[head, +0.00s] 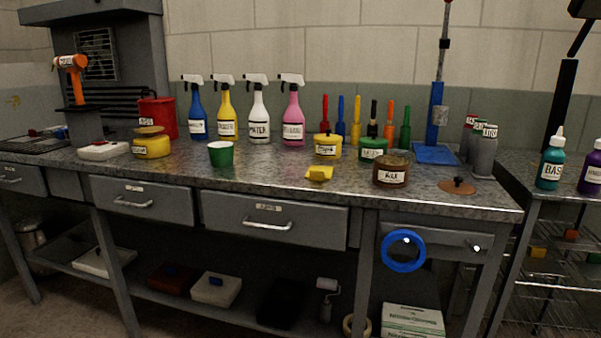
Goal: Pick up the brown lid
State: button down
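The brown lid (457,186) lies flat on the workbench top near its front right edge. It is a thin disc with a small dark knob on top. A brown open jar labelled like "WAX" (391,170) stands just left of the lid, apart from it. My gripper is not in view.
The workbench (330,195) holds a yellow block (319,173), a green jar (373,149), a yellow jar (327,146) and a green cup (221,154). Grey cans (486,150) and a blue stand (436,120) are behind the lid. Blue tape (403,250) hangs in front below.

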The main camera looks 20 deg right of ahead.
aim_at(456, 187)
jog(key=z, duration=1.4)
jog(key=i+j+z, duration=0.2)
jog(key=i+j, duration=0.05)
